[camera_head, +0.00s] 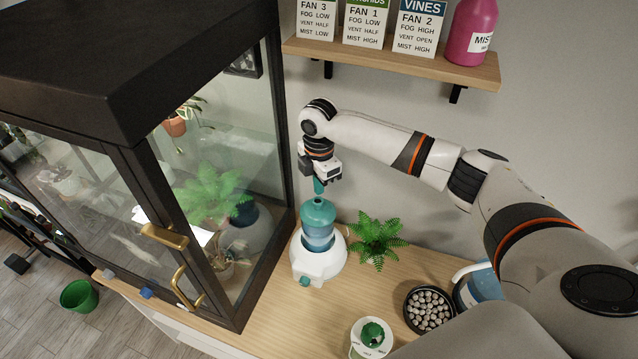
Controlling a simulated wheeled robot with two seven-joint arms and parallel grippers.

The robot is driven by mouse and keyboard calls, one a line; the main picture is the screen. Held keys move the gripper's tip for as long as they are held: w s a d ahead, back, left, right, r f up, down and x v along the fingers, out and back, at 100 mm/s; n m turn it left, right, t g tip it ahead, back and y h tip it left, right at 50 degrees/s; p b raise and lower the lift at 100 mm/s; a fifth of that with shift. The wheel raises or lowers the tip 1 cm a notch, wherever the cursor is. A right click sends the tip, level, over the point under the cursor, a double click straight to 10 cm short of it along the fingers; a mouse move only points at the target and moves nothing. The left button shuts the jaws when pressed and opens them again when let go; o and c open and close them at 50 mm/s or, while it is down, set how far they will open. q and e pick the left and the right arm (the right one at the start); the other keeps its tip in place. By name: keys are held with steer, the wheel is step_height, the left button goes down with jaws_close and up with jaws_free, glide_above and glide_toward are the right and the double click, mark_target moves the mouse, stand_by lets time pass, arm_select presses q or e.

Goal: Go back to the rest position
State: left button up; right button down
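My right gripper (320,180) points down above the white humidifier (318,262) on the wooden counter. A small teal piece (319,187) shows at its fingertips, just above the tank; I cannot tell whether the fingers are closed on it. The blue water tank (318,230) with a teal top (318,209) sits upright on the humidifier. My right arm reaches in from the right edge. My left gripper is not in view.
A glass plant cabinet (215,180) with a black frame stands close to the left of the gripper. A wooden shelf (390,62) is above my arm. A fern (378,240), a bowl of pebbles (428,308) and a blue-and-white jug (478,286) stand on the counter.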

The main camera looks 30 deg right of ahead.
steer(key=shift+f, duration=0.25)
steer(key=shift+f+b, duration=0.55)
steer(key=shift+f, duration=0.55)
steer(key=shift+r+p, duration=0.65)
steer(key=shift+r, duration=2.9)
